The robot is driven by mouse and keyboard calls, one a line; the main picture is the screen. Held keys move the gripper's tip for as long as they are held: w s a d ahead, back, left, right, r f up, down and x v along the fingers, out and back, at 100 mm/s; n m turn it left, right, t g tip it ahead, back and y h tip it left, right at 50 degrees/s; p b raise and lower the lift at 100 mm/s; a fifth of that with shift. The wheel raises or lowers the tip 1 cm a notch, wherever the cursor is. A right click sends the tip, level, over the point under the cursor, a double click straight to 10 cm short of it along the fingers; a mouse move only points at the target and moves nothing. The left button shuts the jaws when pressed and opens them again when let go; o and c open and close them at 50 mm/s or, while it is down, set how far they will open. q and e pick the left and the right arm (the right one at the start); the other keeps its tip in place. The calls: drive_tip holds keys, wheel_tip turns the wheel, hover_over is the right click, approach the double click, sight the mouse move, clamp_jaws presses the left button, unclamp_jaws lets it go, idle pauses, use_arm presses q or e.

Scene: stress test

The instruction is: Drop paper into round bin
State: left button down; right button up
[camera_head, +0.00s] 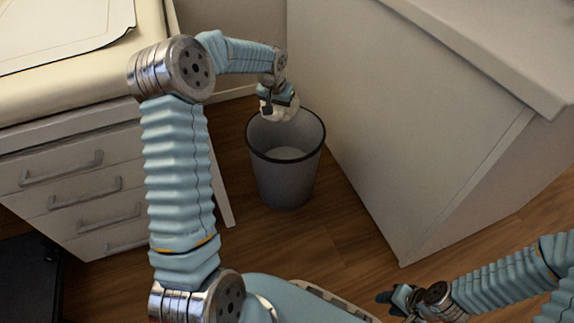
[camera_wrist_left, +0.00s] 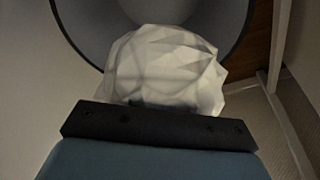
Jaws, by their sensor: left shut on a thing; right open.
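A grey round bin (camera_head: 284,172) with a dark rim stands on the wooden floor. My left gripper (camera_head: 279,108) is over the far left part of the bin's rim, shut on a crumpled white paper ball (camera_head: 286,111). In the left wrist view the paper (camera_wrist_left: 165,68) fills the middle, with the bin's dark rim and inner wall (camera_wrist_left: 222,18) behind it. The gripper's fingertips are largely hidden by the paper. A light patch shows inside the bin at its bottom. My right gripper (camera_head: 384,297) is open and empty, low at the lower right, away from the bin.
A white drawer unit (camera_head: 75,195) with a padded top stands at the left, bearing papers (camera_head: 60,30). A large pale cabinet (camera_head: 410,110) stands close to the bin's right. A black object (camera_head: 30,280) is at the lower left. Bare wooden floor (camera_head: 300,245) lies in front of the bin.

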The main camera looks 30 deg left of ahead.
use_arm(q)
wheel_tip(320, 180, down, 5)
drive_tip(key=b, duration=0.3)
drive_tip(key=shift+f+b, duration=0.2)
drive_tip(key=shift+b, duration=0.1)
drive_tip(key=c, duration=1)
unclamp_jaws()
drive_tip(key=shift+c, duration=0.2)
drive_tip(key=p+v, duration=0.2)
drive_tip(key=v, duration=1)
drive_tip(key=shift+s+r+p, duration=0.15)
drive_tip(key=shift+r+p, duration=0.2)
drive_tip(key=shift+p, duration=0.05)
drive_tip(key=shift+s+r, duration=0.2)
drive_tip(key=shift+r, duration=0.3)
